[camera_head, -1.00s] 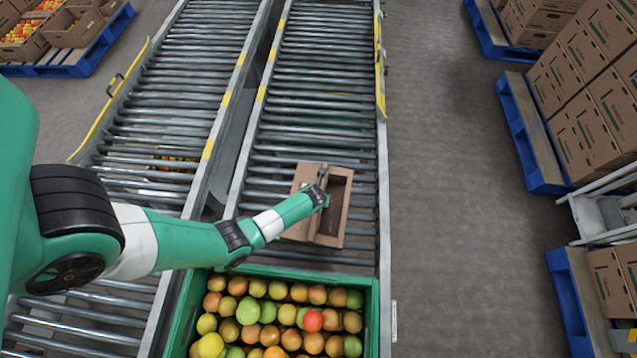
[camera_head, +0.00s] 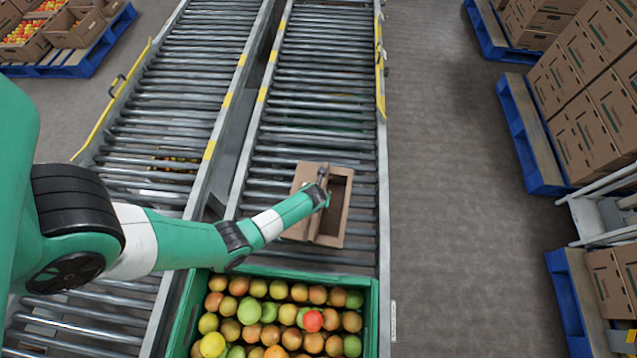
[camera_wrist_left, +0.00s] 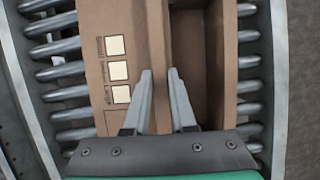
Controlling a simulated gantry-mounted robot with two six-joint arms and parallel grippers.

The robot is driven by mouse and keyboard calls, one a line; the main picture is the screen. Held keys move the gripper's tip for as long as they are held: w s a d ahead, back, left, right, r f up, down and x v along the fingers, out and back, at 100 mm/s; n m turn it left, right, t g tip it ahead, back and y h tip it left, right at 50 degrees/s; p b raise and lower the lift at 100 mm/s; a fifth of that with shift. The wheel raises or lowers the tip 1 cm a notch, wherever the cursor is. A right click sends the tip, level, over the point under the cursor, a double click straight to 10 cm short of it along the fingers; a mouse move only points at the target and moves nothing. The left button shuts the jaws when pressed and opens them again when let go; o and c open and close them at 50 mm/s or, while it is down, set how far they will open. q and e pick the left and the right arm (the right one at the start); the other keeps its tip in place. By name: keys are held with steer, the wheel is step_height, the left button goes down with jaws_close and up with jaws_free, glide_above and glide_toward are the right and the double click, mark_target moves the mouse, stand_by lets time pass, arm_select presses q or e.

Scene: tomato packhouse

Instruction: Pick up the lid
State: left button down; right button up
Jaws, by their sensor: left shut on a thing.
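A brown cardboard carton (camera_head: 346,187) sits on the right-hand roller conveyor. Its lid (camera_head: 304,177) covers the left part, and the right part is open onto a dark inside. In the left wrist view the lid (camera_wrist_left: 115,25) shows printed pale squares, and the carton's open inside (camera_wrist_left: 197,60) lies to its right. My left gripper (camera_head: 322,174) is over the carton. In the left wrist view its fingers (camera_wrist_left: 160,75) stand on either side of the lid's right edge and are shut on it. My right gripper is not in view.
A green crate (camera_head: 374,300) full of tomatoes stands on the conveyor just nearer than the carton. Conveyor side rails (camera_head: 383,190) run along both sides. The rollers (camera_head: 315,90) beyond the carton are clear. Stacked cartons on blue pallets (camera_head: 525,140) stand at the right.

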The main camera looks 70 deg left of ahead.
arm_select(q)
step_height(320, 180, up, 9)
steer(key=p, duration=0.7)
step_height(320, 180, up, 6)
steer(key=p, duration=0.7)
steer(key=shift+r+p, duration=0.15)
steer(key=shift+p, duration=0.2)
